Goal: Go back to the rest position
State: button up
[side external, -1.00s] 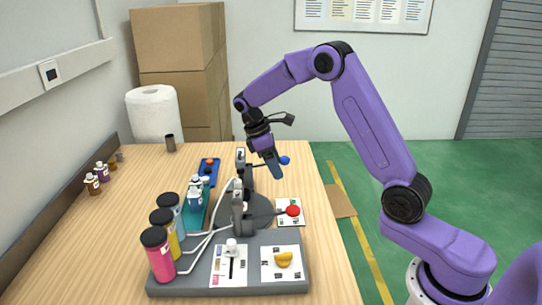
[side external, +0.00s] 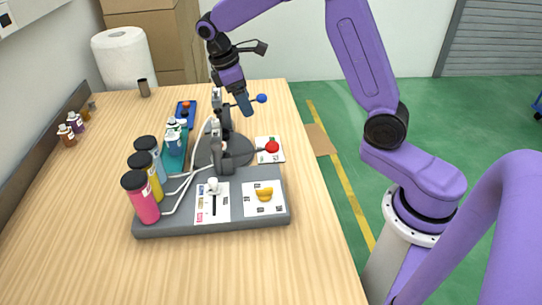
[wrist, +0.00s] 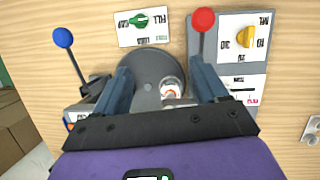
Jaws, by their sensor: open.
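My gripper (side external: 244,104) hangs over the back of the dispensing station, beside the blue-balled lever (side external: 261,98). In the wrist view its two fingers (wrist: 164,72) are spread apart with nothing held between them. Below and between them, a small round white and reddish item (wrist: 171,88) shows at the edge of the dark grey disc (wrist: 145,65); I cannot tell what it is. The blue ball also shows at the left of the wrist view (wrist: 63,38). The red-balled lever (side external: 271,147) stands at the disc's right side.
The grey station base (side external: 175,227) carries pink (side external: 141,197), yellow (side external: 150,177) and blue (side external: 150,150) bottles, tubes and a yellow knob (side external: 264,194). A paper roll (side external: 126,58) and small bottles (side external: 67,136) stand farther back. The wooden table (side external: 230,268) is clear in front.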

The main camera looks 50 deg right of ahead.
jog(key=s+a+r+n+t, duration=0.1)
jog(key=s+a+r, duration=0.1)
jog(key=s+a, duration=0.45)
jog(key=s+d+f+n+y, duration=0.1)
jog(key=s, duration=1.1)
jog(key=s+t+y, duration=0.1)
jog(key=s+y, duration=0.1)
jog(key=s, duration=1.1)
jog(key=shift+d+f+n, duration=0.35)
jog(key=shift+n, duration=0.05)
